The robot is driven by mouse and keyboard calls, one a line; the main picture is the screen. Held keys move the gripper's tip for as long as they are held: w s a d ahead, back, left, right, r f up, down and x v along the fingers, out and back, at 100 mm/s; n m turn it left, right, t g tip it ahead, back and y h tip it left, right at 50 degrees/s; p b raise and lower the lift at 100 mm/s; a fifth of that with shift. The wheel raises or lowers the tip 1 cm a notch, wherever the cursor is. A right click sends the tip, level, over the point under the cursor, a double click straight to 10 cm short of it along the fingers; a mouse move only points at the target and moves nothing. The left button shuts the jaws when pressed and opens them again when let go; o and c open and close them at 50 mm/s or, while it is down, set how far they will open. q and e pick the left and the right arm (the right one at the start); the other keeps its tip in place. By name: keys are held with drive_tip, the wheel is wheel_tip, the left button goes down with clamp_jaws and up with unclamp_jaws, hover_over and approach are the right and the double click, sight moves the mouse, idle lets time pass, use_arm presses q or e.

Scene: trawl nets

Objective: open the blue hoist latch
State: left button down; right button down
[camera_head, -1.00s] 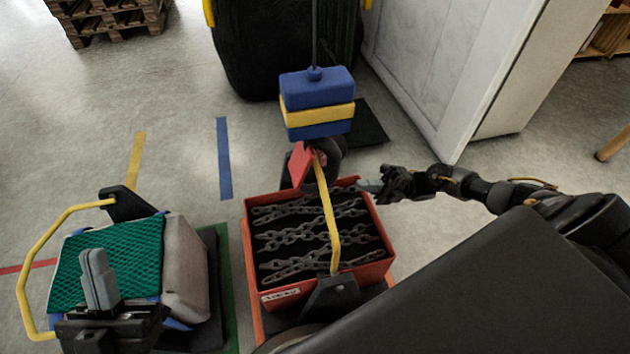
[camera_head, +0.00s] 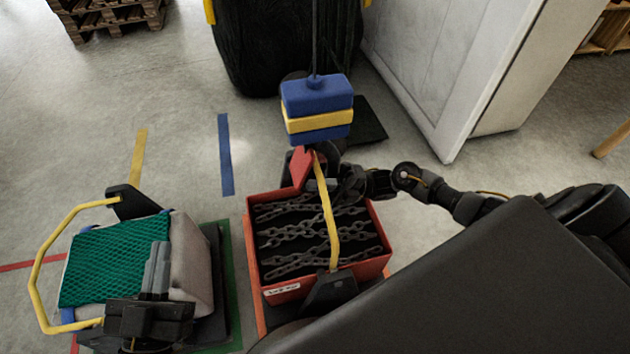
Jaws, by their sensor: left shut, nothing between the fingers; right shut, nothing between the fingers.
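The hoist block (camera_head: 317,97), blue with a yellow band, hangs on a cable at the upper middle. Below it is a dark hook (camera_head: 329,152), partly hidden, with a red latch piece (camera_head: 301,167) on its left. A yellow bail (camera_head: 328,215) rises from the red crate (camera_head: 284,293) to the hook. My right gripper (camera_head: 334,187) is shut beside the hook and just below it, behind the bail; its fingertips are hard to make out, and I cannot tell if they touch the latch. My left gripper (camera_head: 158,268) is shut and empty, above the green net bundle (camera_head: 110,262).
The red crate holds several grey chains (camera_head: 290,232). The net bundle has its own yellow bail (camera_head: 42,255). A large black sack (camera_head: 285,45) stands behind the hoist, and a white cabinet (camera_head: 425,75) is at the right.

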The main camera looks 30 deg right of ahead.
use_arm(q)
drive_tip(key=shift+f, duration=0.15)
use_arm(e)
drive_tip(key=shift+w+a+r, duration=0.1)
drive_tip(key=shift+a+r, duration=0.1)
drive_tip(key=shift+a, duration=0.2)
